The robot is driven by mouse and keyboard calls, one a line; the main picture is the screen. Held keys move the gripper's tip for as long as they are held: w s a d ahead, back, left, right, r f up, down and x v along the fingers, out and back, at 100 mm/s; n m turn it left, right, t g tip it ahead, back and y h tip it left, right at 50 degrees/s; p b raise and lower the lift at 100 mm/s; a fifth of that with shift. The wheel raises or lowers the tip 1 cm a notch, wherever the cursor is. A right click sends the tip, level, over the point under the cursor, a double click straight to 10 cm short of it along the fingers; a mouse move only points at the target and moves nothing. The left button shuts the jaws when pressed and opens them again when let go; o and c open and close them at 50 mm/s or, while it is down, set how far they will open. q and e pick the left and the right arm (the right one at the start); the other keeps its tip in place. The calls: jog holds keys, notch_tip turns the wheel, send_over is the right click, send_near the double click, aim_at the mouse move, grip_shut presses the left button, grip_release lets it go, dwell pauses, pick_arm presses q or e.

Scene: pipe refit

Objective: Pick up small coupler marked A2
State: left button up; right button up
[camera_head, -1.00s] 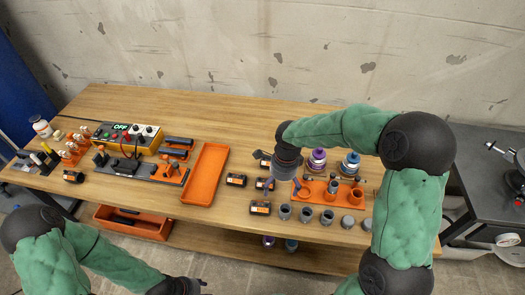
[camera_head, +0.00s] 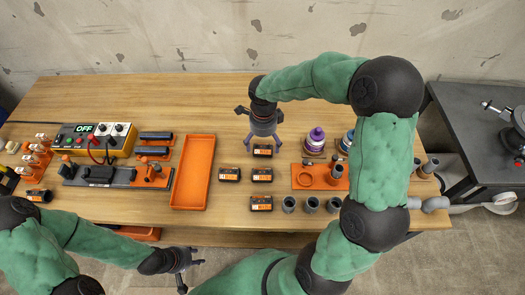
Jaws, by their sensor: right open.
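Several small dark couplers with orange-and-white labels lie on the wooden table right of the orange tray. One is at the back (camera_head: 262,151), one in the middle (camera_head: 262,175), one to its left (camera_head: 229,174) and one in front (camera_head: 261,203). Their markings are too small to read, so I cannot tell which is A2. My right gripper (camera_head: 263,142) points down, open and empty, just behind or above the back coupler, its fingers spread. I cannot tell its height or any contact. My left gripper (camera_head: 194,274) is open and empty off the table's front edge.
An orange tray (camera_head: 193,172) stands empty left of the couplers. An orange holder (camera_head: 306,178) and purple-capped fitting (camera_head: 316,139) are to the right. Several grey cups (camera_head: 311,205) line the front. A control box (camera_head: 107,139) is at left. The table's back is clear.

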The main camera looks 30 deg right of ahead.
aim_at(263, 150)
notch_tip(263, 150, down, 5)
jog(key=shift+f+b, duration=0.15)
jog(key=shift+b, duration=1.1)
jog(key=c, duration=1.3)
